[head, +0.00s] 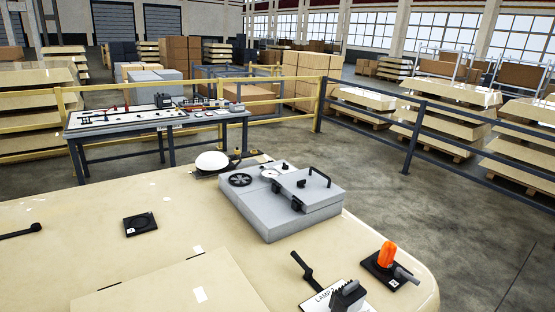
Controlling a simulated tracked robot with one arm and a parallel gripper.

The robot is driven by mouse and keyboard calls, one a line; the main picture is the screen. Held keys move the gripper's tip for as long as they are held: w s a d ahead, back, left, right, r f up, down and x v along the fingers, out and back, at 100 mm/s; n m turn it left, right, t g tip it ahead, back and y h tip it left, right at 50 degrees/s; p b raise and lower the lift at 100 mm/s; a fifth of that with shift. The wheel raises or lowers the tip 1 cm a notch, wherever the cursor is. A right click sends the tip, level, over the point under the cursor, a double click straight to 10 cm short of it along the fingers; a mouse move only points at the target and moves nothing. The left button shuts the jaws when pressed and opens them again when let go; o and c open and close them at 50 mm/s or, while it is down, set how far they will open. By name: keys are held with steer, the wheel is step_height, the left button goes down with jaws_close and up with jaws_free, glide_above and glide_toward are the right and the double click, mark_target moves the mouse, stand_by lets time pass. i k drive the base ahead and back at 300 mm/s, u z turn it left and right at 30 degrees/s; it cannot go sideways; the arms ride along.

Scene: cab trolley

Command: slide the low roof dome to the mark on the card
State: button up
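A low white dome (212,160) sits near the far edge of the cream surface (100,255), left of a grey box. Dark parts show beside and under it; whether they belong to it I cannot tell. A white card (322,299) with the printed letters "LAMP" lies at the bottom edge, partly cut off by the frame. A dark ribbed block (348,297) covers part of it, and no mark on it can be made out. My gripper is not recognisable in this view.
A grey box (290,205) with black handles and a gauge stands mid-surface. An orange lamp (387,254) on a black base is at right, a black lever (306,270) near the card, a black square plate (140,224) at left. Railings and a bench (150,122) stand beyond.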

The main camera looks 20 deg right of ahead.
mark_target(209, 163)
steer(key=z, duration=0.5)
steer(key=k, duration=0.3)
steer(key=z, duration=0.75)
steer(key=k, duration=0.9)
steer(key=z, duration=1)
steer(key=i, duration=2.85)
steer(key=u, duration=0.25)
steer(key=i, duration=1.35)
steer(key=u, duration=1.05)
steer(key=i, duration=1.15)
steer(key=u, duration=0.8)
